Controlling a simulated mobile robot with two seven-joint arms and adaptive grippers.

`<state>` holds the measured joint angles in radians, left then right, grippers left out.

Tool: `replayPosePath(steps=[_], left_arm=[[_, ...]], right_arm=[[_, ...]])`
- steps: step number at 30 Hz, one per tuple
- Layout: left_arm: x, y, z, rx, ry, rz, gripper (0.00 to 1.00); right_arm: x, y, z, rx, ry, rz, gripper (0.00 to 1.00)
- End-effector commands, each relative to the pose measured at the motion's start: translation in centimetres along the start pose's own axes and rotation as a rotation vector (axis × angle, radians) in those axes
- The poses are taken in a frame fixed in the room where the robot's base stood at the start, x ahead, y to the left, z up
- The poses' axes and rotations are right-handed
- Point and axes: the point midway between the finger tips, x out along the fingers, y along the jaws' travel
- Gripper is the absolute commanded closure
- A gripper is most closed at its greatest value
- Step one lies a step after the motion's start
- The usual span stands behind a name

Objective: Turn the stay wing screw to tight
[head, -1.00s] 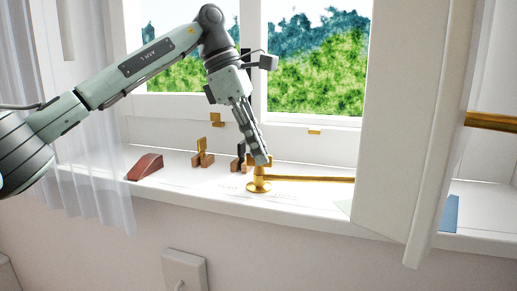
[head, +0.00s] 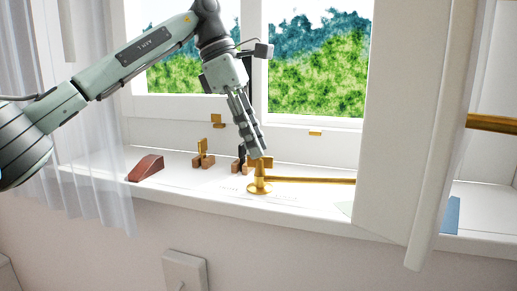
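The brass stay wing screw (head: 266,163) stands upright on a round brass base (head: 259,188) on the windowsill. A flat wing shows at its top right. A brass stay rod (head: 315,181) runs right from the screw post toward the open casement. My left gripper (head: 257,154) points down, with its fingertips at the top of the wing screw. The fingers overlap in this view and hide part of the screw top, so I cannot tell whether they touch or grip it. My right gripper is not in view.
A dark red wedge (head: 147,168) lies on the sill (head: 200,186) at left. Small wood and brass pieces (head: 203,157) stand behind. The open white casement (head: 400,130) blocks the right side. A sheer curtain (head: 95,170) hangs at left. A blue item (head: 451,214) is at far right.

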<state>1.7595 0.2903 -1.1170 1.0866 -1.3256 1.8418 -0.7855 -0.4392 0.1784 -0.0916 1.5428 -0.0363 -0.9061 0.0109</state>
Motion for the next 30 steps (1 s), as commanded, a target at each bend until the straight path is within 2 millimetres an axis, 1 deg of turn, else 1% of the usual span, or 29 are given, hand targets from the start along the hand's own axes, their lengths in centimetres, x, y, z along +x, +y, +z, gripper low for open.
replayPosePath(steps=[1,6,9,12,15,18,30], left_arm=[[-1.3,0.1,0.1,0.000,-0.002,0.005,0.72],[-5.0,0.0,0.2,0.000,-0.002,0.005,0.72],[-6.9,0.0,0.1,-0.001,-0.002,0.004,0.72],[-8.4,0.0,0.1,0.000,-0.002,0.003,0.72],[-9.3,0.0,0.1,0.000,-0.001,0.002,0.72],[-9.8,0.0,0.0,0.000,-0.001,0.001,0.72],[-9.9,0.0,0.0,0.001,-0.001,0.001,0.72]], right_arm=[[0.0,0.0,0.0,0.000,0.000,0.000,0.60],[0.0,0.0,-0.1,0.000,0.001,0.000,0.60],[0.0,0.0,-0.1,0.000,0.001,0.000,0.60],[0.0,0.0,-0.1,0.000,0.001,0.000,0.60],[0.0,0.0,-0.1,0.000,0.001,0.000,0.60],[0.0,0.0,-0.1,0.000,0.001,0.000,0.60],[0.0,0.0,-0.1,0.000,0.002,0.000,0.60]])
